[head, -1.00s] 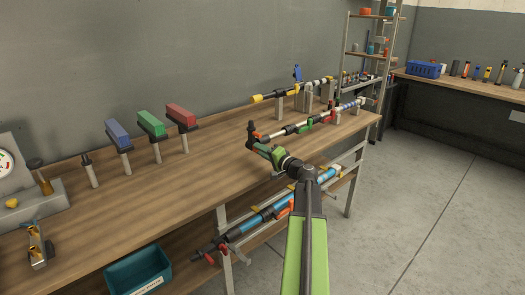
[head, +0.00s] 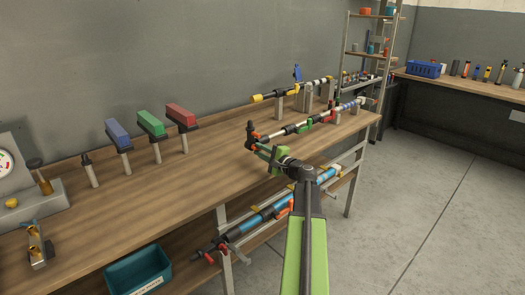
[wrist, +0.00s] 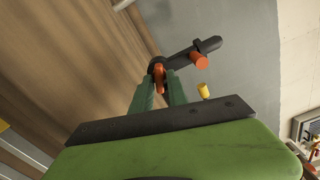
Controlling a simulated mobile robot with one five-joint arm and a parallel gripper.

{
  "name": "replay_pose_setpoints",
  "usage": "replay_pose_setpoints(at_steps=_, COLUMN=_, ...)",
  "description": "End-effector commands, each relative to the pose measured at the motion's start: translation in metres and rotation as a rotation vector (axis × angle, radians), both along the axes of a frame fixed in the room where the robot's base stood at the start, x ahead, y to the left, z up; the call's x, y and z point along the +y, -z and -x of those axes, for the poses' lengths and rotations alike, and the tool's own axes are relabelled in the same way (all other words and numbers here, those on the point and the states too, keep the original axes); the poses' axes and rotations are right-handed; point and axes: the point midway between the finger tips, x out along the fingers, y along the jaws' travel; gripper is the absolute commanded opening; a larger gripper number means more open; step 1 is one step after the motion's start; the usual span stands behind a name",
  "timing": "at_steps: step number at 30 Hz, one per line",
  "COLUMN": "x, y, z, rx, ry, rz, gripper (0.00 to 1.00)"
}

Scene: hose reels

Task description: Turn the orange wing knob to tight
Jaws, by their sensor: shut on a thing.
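The orange wing knob (wrist: 158,76) sits between the two green fingertips of my gripper (wrist: 159,88) in the wrist view. My gripper is shut on it. The knob is at the end of a dark pipe fitting (wrist: 208,44), which also carries an orange cylindrical part (wrist: 200,62). In the head view my gripper (head: 262,151) is at the near end of the front hose and pipe assembly (head: 290,130), over the bench's front edge. The knob is small there and partly hidden by the gripper.
The wooden bench (head: 185,195) holds blue (head: 118,134), green (head: 151,123) and red (head: 181,115) blocks on posts to the left. A second pipe assembly (head: 290,90) runs behind. A teal bin (head: 138,272) and blue pipes (head: 262,215) are below. The floor (head: 430,220) to the right is clear.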

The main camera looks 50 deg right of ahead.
Motion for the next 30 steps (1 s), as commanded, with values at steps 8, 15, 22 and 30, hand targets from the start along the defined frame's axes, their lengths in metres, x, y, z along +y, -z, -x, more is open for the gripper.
replay_pose_setpoints(at_steps=8, x=-0.001, y=-0.0009, z=0.0001, rx=-0.02, ry=0.002, rz=-0.26, gripper=0.0)
replay_pose_setpoints(at_steps=15, x=-0.0016, y=-0.0017, z=0.0, rx=-0.039, ry=0.003, rz=-0.489, gripper=0.0)
replay_pose_setpoints(at_steps=22, x=-0.0018, y=-0.0023, z=-0.0001, rx=-0.055, ry=0.003, rz=-0.709, gripper=0.0)
replay_pose_setpoints(at_steps=30, x=-0.002, y=-0.0025, z=0.0, rx=-0.072, ry=0.002, rz=-0.959, gripper=0.0)
